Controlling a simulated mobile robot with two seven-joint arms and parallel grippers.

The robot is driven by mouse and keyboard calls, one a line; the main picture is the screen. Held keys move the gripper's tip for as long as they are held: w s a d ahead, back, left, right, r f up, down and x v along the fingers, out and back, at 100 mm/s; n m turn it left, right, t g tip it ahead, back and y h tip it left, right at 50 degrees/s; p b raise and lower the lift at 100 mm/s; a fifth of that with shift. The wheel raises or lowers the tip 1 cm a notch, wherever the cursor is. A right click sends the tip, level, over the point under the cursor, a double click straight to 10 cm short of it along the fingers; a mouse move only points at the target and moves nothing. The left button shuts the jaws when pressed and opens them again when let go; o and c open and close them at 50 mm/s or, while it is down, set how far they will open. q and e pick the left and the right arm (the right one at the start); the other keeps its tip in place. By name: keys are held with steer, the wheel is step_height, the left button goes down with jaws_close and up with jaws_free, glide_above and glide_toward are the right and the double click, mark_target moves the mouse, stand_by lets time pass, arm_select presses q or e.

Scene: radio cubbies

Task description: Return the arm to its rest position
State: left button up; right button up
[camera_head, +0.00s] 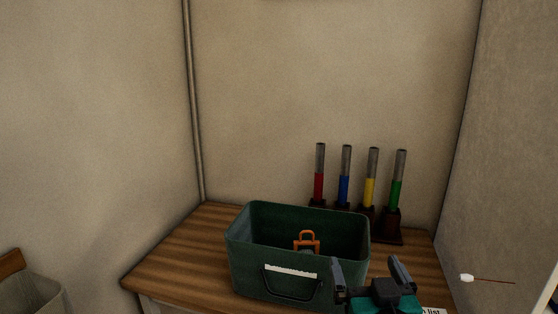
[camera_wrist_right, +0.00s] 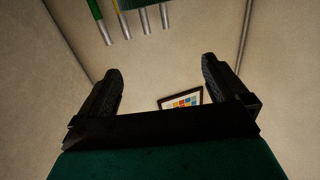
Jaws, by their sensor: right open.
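My right gripper (camera_head: 372,276) shows at the bottom of the head view, in front of the right end of a green bin. Its two dark fingers point up and stand apart, with nothing between them. In the right wrist view the same gripper (camera_wrist_right: 161,90) is open and empty, facing a wall. My left gripper is not in view.
The green bin (camera_head: 247,262) stands on a wooden table (camera_head: 183,250) and holds an orange-handled object (camera_head: 307,237). Several coloured tubes (camera_head: 346,175) stand behind it. A picture frame (camera_wrist_right: 181,99) hangs on the wall. A grey container (camera_head: 35,296) is at lower left.

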steer(key=s+d+f+n+g+y+p, duration=0.1)
steer(key=s+f+g, duration=0.2)
steer(key=s+f, duration=0.5)
steer(key=s+d+f+n+g+y+p, duration=0.1)
steer(key=s+f+g, duration=0.3)
steer(key=s+f, duration=0.5)
step_height(320, 180, down, 8)
steer(key=shift+d+r+n+p, duration=0.1)
steer(key=shift+d+n+p, duration=0.2)
steer(key=shift+d, duration=0.2)
steer(key=shift+s, duration=0.1)
